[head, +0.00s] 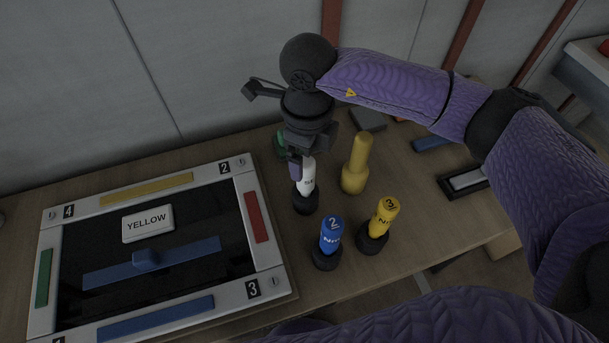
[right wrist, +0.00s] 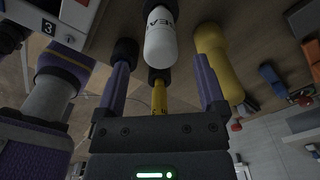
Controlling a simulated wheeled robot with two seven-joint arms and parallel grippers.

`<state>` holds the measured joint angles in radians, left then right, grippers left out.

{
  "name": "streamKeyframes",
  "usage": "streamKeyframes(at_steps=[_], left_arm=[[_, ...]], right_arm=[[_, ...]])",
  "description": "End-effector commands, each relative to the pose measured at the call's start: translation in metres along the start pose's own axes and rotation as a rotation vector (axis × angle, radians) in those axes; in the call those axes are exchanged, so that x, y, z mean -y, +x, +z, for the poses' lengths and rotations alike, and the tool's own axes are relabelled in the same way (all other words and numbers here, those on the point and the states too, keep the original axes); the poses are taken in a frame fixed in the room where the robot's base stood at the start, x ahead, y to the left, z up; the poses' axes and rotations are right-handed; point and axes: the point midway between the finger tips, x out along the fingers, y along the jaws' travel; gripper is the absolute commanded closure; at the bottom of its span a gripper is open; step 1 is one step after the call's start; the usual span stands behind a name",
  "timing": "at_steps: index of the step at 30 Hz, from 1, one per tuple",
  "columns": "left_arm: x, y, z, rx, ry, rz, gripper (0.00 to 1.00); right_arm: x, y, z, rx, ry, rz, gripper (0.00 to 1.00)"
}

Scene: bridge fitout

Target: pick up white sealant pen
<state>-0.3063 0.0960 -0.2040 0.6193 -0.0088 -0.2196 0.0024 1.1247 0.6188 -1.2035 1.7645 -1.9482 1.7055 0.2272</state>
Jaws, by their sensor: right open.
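The white sealant pen (head: 308,178) stands upright in a black round base in the head view, to the right of the framed panel. In the right wrist view the white pen (right wrist: 160,42) shows its rounded end and dark lettering. My right gripper (head: 300,163) is above and around the pen's upper part, jaws open. In the right wrist view the fingers of my right gripper (right wrist: 163,80) are spread to either side, with visible gaps to the pen. Part of the pen is hidden by the gripper in the head view. My left gripper does not show.
A blue pen (head: 331,236) and a yellow pen (head: 383,217) stand in black bases nearby. A plain yellow peg-like object (head: 356,165) stands close on the right. A green item (head: 280,143) is partly hidden behind my gripper. The framed panel (head: 270,245) fills the left.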

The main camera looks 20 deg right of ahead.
Motion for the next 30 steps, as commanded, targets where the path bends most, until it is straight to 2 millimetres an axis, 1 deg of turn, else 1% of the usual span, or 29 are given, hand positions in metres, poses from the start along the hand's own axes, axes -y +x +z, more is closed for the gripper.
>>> streamKeyframes(at_steps=[1,3,5,7,12,13,25,26,30], left_arm=[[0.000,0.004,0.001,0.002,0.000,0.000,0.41],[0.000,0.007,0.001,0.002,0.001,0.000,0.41],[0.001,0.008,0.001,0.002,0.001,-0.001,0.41],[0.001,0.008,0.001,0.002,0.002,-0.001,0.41],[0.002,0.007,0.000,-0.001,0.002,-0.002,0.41],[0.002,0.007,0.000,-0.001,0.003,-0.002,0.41],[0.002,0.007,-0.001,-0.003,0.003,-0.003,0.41],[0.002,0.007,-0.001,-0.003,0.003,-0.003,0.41],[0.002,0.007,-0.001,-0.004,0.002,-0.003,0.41]], right_arm=[[0.000,0.013,0.001,-0.003,0.000,0.004,0.11],[0.001,0.026,0.002,-0.003,0.000,0.002,0.11],[0.001,0.034,0.002,-0.002,0.000,0.002,0.11],[0.001,0.038,0.002,0.000,0.000,0.000,0.11],[0.001,0.037,0.002,0.001,0.000,0.000,0.11],[0.001,0.037,0.002,0.001,0.000,0.000,0.13],[0.001,0.037,0.002,0.000,0.000,0.000,0.97],[0.001,0.037,0.002,0.000,0.000,0.000,1.00],[0.001,0.037,0.002,0.000,0.000,0.000,1.00]])
